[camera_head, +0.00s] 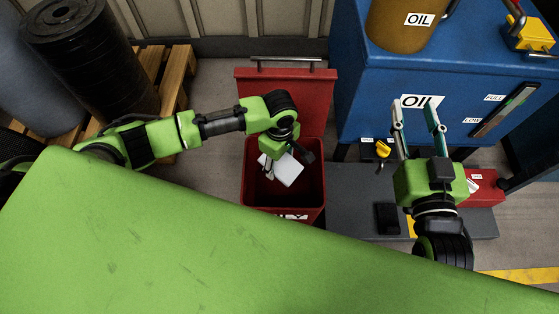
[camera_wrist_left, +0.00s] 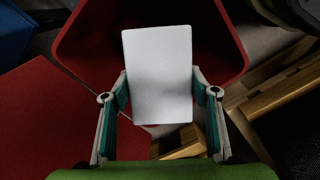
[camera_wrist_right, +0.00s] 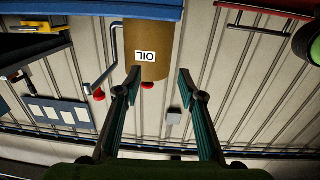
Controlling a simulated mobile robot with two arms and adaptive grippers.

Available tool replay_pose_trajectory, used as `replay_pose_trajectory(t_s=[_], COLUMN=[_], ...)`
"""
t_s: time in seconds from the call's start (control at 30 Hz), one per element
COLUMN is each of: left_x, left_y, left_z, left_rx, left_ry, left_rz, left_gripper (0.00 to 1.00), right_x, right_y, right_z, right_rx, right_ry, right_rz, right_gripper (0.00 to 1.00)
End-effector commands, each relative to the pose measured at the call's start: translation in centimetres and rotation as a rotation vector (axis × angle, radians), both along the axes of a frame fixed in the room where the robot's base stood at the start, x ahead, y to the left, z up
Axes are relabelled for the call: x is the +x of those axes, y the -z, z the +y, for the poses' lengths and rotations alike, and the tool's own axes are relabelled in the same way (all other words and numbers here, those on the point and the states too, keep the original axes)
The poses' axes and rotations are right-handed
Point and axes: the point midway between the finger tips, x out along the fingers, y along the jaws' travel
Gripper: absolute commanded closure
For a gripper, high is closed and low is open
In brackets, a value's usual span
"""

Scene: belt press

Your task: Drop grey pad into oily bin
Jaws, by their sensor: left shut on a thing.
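The grey pad (camera_head: 286,170) is a pale flat rectangle held by my left gripper (camera_head: 272,165) over the open mouth of the red bin. In the left wrist view the pad (camera_wrist_left: 158,75) sits between the two fingers of my left gripper (camera_wrist_left: 160,105), with the bin's rim around and behind it. The red oily bin (camera_head: 247,195) has its lid (camera_head: 290,95) raised at the back, and its front label is partly hidden. My right gripper (camera_head: 417,105) is open and empty, in front of the blue tank. It also shows open in the right wrist view (camera_wrist_right: 158,78).
A blue oil tank (camera_head: 440,75) with a brown oil container (camera_head: 405,25) on top stands right of the bin. A wooden pallet (camera_head: 175,80) with a black drum (camera_head: 90,60) is at left. A green surface (camera_head: 200,235) fills the foreground.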

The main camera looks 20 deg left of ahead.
Motion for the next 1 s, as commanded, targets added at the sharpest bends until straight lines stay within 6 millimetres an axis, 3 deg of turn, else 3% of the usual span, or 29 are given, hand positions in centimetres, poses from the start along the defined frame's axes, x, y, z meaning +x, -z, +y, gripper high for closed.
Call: replay_pose_trajectory(t_s=[0.43,0.47,0.53,0.87,1.0], left_x=[0.0,0.0,0.0,0.0,0.1], left_y=[0.1,0.1,0.1,0.1,-0.9], left_z=[0.0,0.0,0.0,0.0,-0.1], left_rx=[0.000,0.000,0.000,0.000,-0.003], left_ry=[0.000,0.000,0.000,0.000,0.000], left_rz=[-0.001,-0.001,-0.001,0.000,-0.001], left_gripper=[0.72,0.43,0.26,0.26,0.26], right_x=[0.1,0.1,0.1,0.1,0.1], right_y=[-0.9,-0.9,-0.9,-0.9,-0.9], right_z=[0.1,0.1,0.1,0.1,0.1], right_rx=[0.011,0.011,0.011,0.010,0.010], right_ry=[-0.002,-0.002,-0.002,-0.002,-0.002], right_rz=[-0.041,-0.041,-0.041,-0.040,-0.040], right_gripper=[0.64,0.64,0.64,0.64,0.64])
